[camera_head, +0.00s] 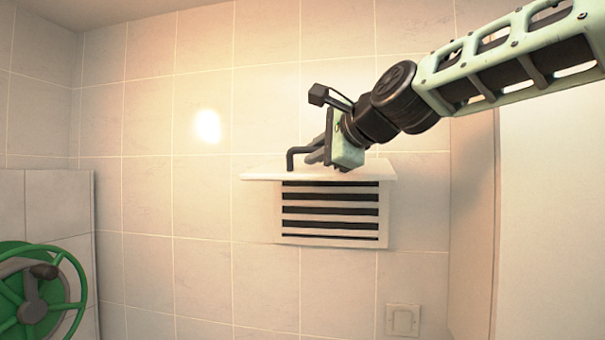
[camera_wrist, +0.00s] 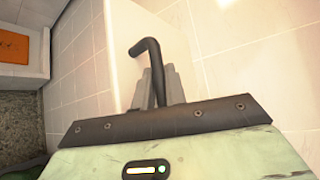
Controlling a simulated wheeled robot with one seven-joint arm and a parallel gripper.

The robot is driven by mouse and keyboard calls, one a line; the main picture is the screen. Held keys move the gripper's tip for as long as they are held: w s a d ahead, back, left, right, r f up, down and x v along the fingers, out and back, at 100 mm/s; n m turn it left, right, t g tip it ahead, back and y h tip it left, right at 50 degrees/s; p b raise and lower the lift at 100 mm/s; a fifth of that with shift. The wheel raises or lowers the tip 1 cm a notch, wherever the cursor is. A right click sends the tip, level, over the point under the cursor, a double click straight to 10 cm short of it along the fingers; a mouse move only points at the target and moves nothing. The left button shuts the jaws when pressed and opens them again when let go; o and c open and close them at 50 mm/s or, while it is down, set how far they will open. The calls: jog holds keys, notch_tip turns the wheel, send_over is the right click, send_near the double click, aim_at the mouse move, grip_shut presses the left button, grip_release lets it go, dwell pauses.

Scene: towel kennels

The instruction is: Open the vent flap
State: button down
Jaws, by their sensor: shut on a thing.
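The vent flap (camera_head: 262,176) is a white panel that stands out from the tiled wall, nearly level, above the slatted vent (camera_head: 330,226). The dark slots of the vent show below it. A bent black handle (camera_head: 293,152) rises from the flap's upper face. My gripper (camera_head: 316,154) is above the flap, its fingers shut on the handle. In the wrist view the handle (camera_wrist: 148,46) passes between the grey fingertips (camera_wrist: 155,86), with the white flap (camera_wrist: 124,48) behind. The fingers hide part of the handle.
A green wheel (camera_head: 40,292) with a dark crank is at the lower left. A wall switch (camera_head: 402,320) is below and right of the vent. A pale panel (camera_head: 550,220) stands at the right. The wall left of the vent is clear.

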jog(key=shift+w+d+r+g+p, duration=0.1)
jog(key=shift+r+g+p, duration=0.3)
jog(key=shift+r+p, duration=0.9)
jog(key=shift+f+p, duration=0.25)
jog(key=shift+p, duration=0.1)
jog(key=c, duration=1.5)
grip_release()
jog(key=shift+o, duration=0.2)
jog(key=shift+f, duration=0.1)
jog(key=b+v, duration=1)
jog(key=v, duration=0.7)
